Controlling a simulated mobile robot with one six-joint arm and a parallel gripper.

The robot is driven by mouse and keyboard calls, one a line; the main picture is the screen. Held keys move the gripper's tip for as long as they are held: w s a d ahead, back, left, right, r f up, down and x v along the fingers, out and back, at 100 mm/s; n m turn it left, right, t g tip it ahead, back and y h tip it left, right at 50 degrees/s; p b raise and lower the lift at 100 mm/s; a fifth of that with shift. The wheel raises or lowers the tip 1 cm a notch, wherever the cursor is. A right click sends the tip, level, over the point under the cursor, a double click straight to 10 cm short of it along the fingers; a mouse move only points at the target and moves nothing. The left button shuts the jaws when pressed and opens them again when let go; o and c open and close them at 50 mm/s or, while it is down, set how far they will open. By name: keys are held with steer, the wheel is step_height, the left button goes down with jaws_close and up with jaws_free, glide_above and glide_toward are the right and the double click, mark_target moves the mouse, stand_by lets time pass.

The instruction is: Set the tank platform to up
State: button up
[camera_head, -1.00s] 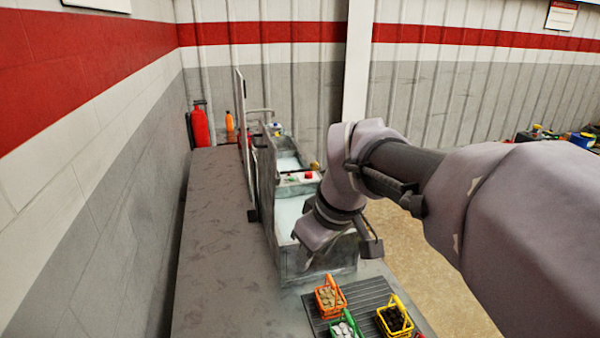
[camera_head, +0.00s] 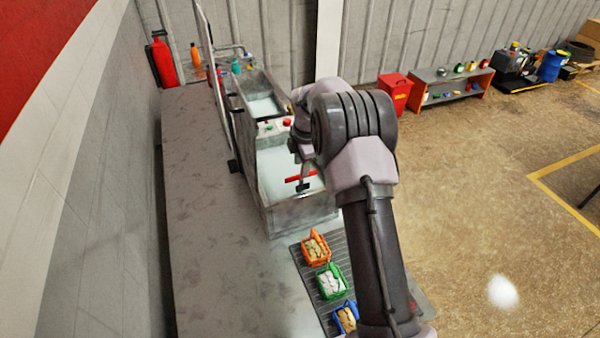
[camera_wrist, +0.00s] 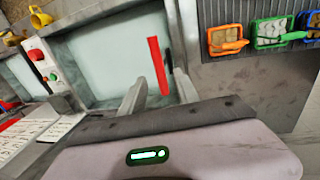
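The grey metal tank (camera_head: 300,212) holds pale liquid and stands at the end of the bench; it also shows in the wrist view (camera_wrist: 75,25). A red bar (camera_head: 293,179) lies over the front basin, and in the wrist view the red bar (camera_wrist: 157,62) appears between my fingers. My gripper (camera_head: 305,178) hangs over this basin, partly hidden by my arm. In the wrist view my gripper (camera_wrist: 160,78) has its fingers apart. I cannot tell whether they touch the bar. A panel on the tank carries a red button (camera_wrist: 36,55) and a green button (camera_wrist: 53,77).
Orange (camera_head: 316,249), green (camera_head: 331,284) and blue (camera_head: 346,318) baskets stand on a ribbed mat in front of the tank. The bench (camera_head: 205,230) left of the tank is bare. A red extinguisher (camera_head: 163,62) stands at the back left. Open floor lies to the right.

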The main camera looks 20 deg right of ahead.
steer(key=f, duration=0.2)
steer(key=w+f, duration=0.1)
steer(key=f, duration=0.1)
steer(key=shift+f, duration=0.15)
steer(key=shift+c, duration=0.2)
jaws_close()
stand_by(1.0)
